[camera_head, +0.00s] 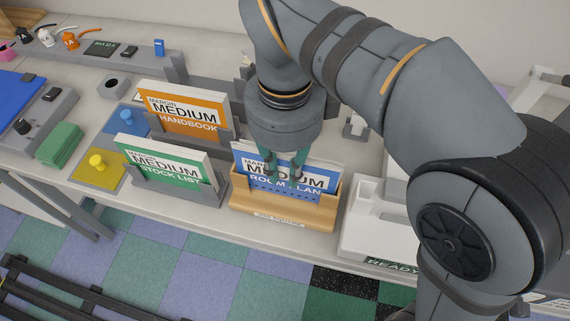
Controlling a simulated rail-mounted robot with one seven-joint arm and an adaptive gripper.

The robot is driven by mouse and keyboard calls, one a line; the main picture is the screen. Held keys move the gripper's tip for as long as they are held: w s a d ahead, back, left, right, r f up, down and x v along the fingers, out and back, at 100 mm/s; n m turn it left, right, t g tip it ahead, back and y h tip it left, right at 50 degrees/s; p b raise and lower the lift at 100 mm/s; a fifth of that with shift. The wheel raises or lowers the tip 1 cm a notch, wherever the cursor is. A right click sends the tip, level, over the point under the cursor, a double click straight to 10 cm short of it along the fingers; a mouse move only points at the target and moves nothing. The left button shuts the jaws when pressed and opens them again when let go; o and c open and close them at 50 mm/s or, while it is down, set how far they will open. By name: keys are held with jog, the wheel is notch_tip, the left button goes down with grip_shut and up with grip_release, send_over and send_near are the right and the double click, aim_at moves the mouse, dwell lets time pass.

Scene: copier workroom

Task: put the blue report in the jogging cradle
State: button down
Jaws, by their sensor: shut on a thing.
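The blue report (250,162) has a white band reading "MEDIUM" and the words "ROOM PLAN" on blue. It stands upright within a tan wooden holder (285,213), which may be the jogging cradle; the label on its front is too small to read surely. My gripper (284,172) comes down from above and is shut on the top part of the blue report, its greenish fingers in front of the cover. The arm and gripper hide part of the report's top edge. Whether the report touches the holder's floor cannot be told.
Left of the holder stand a green "STOCK LIST" report (165,165) and an orange "HANDBOOK" report (185,110) in grey holders. A white tray (372,225) marked "READY" is close on the right. Yellow (98,174) and blue pads with knobs lie farther left.

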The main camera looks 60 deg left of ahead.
jog(key=shift+f, duration=0.3)
jog(key=c, duration=1.5)
grip_release()
jog(key=shift+r, duration=0.1)
jog(key=shift+c, duration=0.2)
notch_tip(320, 180, up, 12)
